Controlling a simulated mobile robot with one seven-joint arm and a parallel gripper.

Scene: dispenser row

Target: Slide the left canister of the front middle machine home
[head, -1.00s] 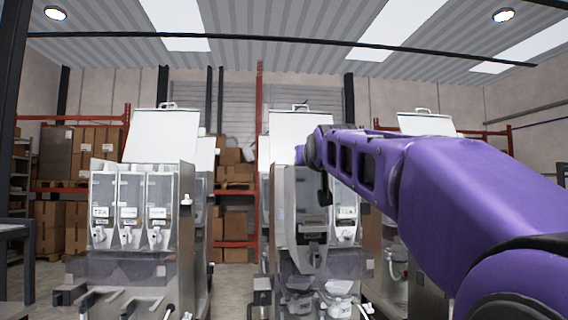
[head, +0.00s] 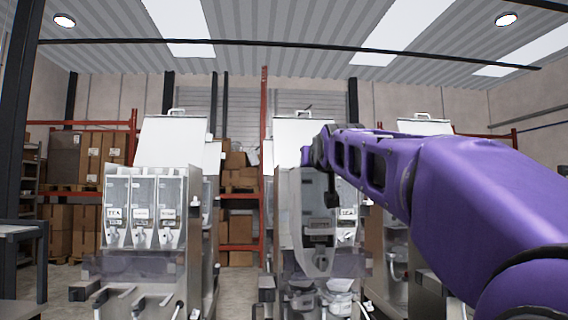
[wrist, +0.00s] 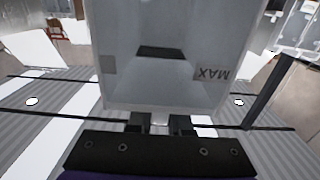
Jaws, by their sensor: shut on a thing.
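The front middle machine (head: 300,125) stands upright with its lid raised, partly hidden by my arm. Its left canister (head: 316,262) is a clear, tall box with a spout-like lower end. It looks large and stands out in front of the machine, overlapping part of the right canister (head: 347,226). My gripper (wrist: 160,124) is shut on the canister's edge in the wrist view, where the canister wall (wrist: 160,80) fills the middle with an upside-down MAX mark. I cannot see the canister's rear or the slot behind it.
The left machine (head: 145,240) holds several canisters and stands apart across a gap. Another machine (head: 395,250) is at the right, mostly behind my purple arm. Racks with boxes (head: 85,160) stand at the back. A dark table edge (head: 22,230) is at the far left.

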